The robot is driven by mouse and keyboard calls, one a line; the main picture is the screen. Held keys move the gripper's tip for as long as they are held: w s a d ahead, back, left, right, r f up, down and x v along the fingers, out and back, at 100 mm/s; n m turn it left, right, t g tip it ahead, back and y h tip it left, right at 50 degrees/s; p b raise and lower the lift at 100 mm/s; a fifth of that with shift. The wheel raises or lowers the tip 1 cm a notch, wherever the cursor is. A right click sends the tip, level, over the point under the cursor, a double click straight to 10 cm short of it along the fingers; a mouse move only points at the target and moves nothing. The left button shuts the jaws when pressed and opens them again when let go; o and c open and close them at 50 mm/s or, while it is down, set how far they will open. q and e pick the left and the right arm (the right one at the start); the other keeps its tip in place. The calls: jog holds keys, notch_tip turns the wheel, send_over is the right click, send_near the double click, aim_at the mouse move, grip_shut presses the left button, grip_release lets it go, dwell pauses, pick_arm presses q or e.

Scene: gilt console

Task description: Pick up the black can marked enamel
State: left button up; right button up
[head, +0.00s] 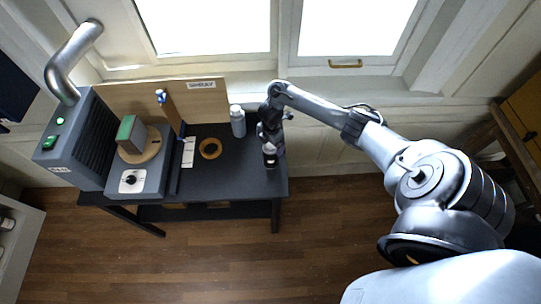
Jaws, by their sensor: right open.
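My right gripper (269,140) points down over the right end of the dark table (225,177). It is open, but its fingers are small and dark in this view. A small dark can (270,161) with a pale band stands on the table directly under or between the fingertips. Its marking is too small to read, and the gripper hides part of it. I cannot tell whether the fingers touch it. My left gripper is not in view.
A grey-white bottle (237,121) stands just left of the gripper. A backboard (205,98) and window sill are behind.

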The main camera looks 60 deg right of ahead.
jog(key=shift+f, duration=0.2)
jog(key=c, duration=1.8)
grip_shut()
jog(key=shift+r, duration=0.15)
